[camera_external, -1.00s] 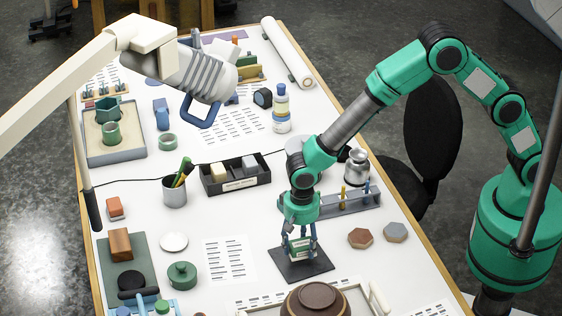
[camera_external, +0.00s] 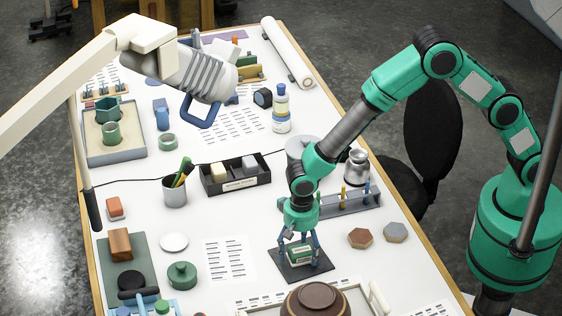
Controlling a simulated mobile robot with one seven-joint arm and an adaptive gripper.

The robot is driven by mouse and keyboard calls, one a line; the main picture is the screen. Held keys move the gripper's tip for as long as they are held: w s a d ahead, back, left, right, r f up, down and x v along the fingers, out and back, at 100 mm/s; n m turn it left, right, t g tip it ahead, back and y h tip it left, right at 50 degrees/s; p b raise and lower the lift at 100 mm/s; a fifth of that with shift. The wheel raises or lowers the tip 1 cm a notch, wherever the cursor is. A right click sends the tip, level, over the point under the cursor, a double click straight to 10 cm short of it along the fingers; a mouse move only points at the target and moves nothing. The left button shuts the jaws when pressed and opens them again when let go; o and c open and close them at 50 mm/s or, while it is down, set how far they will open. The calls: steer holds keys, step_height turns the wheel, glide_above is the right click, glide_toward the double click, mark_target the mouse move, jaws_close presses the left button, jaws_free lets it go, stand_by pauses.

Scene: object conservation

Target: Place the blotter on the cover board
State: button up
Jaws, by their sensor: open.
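A small green block with a pale label, which looks like the blotter (camera_external: 300,255), sits on a flat dark square board, which looks like the cover board (camera_external: 291,275). The block appears to rest on the board near its middle. My gripper (camera_external: 300,246) points down just above and around the block, with its fingers open and spread to either side. I cannot tell whether a finger still touches the block. The fingers and hand hide part of the board's back edge.
A brown round lidded pot (camera_external: 316,300) stands close in front of the board. A rack with small vials (camera_external: 345,201) is behind it, and two hexagonal pieces (camera_external: 360,238) lie to the right. A printed sheet (camera_external: 229,258) lies left. A lamp (camera_external: 190,70) hangs over the table's left side.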

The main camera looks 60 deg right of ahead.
mark_target(300, 250)
step_height(300, 250, up, 12)
stand_by(0.9)
steer(key=shift+r, duration=0.1)
stand_by(0.4)
